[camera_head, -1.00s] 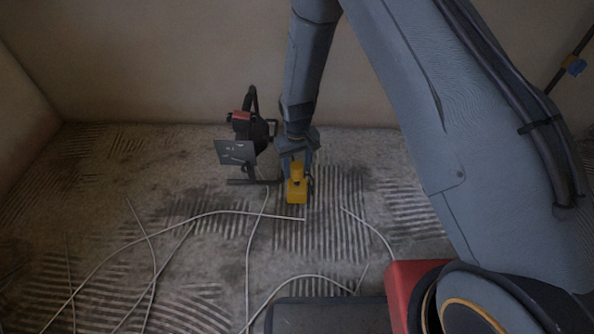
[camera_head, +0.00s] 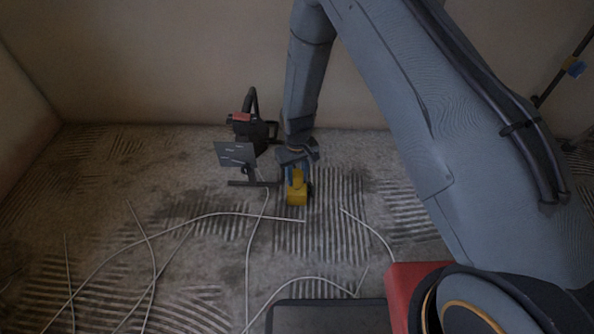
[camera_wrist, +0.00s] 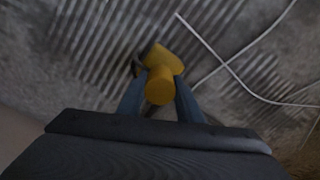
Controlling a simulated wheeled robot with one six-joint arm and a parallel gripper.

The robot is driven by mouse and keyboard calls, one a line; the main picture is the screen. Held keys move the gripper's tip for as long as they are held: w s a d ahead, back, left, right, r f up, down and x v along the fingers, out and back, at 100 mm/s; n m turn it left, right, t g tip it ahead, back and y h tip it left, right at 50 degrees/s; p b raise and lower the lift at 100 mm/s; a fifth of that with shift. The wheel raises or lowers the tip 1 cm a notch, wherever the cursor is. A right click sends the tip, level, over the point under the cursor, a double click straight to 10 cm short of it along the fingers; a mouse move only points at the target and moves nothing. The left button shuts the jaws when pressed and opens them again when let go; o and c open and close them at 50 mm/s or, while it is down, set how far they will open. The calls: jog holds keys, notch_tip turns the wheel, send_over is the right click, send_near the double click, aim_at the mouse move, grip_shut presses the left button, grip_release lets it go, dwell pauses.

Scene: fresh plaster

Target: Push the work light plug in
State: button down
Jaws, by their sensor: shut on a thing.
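A yellow plug (camera_wrist: 159,86) with a round end sits between my two fingers in the wrist view. My gripper (camera_wrist: 160,98) is shut on it; it also shows in the head view (camera_head: 297,176), pointing down near the floor. A wider yellow body (camera_head: 297,197) lies directly below the plug, and it shows beyond the plug in the wrist view (camera_wrist: 163,58). I cannot tell whether the two touch or how deep the plug sits. The work light (camera_head: 236,153), dark with a red part and a flat grey panel, stands to the left of my gripper.
Several pale cables (camera_head: 175,235) run loosely over the ridged floor, one ending just below the yellow body. A dark flat-topped surface (camera_head: 328,318) is at the bottom. The plaster wall (camera_head: 180,70) stands close behind the light.

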aim_at(297, 173)
jog(key=shift+f, duration=1.1)
jog(key=c, duration=1.3)
grip_release()
jog(key=shift+o, duration=0.2)
notch_tip(297, 173, up, 7)
jog(key=p, duration=0.3)
jog(key=shift+r, duration=0.4)
